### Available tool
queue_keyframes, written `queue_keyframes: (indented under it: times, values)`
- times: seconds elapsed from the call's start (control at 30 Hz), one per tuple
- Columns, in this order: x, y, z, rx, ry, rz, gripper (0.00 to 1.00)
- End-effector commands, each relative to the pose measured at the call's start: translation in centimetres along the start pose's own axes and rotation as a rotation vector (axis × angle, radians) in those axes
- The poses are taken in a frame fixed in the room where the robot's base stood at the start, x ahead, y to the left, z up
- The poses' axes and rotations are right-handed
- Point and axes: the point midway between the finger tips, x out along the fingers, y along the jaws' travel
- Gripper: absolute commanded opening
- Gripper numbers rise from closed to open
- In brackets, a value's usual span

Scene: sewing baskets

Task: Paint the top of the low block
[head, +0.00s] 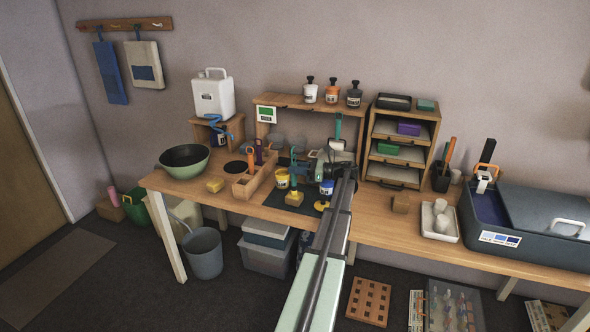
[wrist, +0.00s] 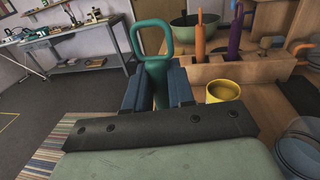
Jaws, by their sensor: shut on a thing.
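My gripper (head: 301,170) is shut on the upright handle of a teal brush (wrist: 153,38); its looped top rises above the jaws in the wrist view. In the head view, the brush (head: 293,156) points down over a small tan block (head: 294,200) on the dark mat. Its tip is at or just above the block's top; I cannot tell whether they touch. The block is hidden in the wrist view.
A wooden tool caddy (head: 252,182) with upright handles stands left of the mat. A blue-labelled jar (head: 327,187) and a yellow item (head: 321,206) lie close to my arm.

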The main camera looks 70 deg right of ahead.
Motion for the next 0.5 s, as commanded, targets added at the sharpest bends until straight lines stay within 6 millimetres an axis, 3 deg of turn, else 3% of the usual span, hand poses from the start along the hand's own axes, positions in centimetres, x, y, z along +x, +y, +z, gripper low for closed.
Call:
queue_keyframes:
  times: [0.5]
  values:
    - [-0.82, -0.39, -0.06, 0.0, 0.0, 0.0, 0.0]
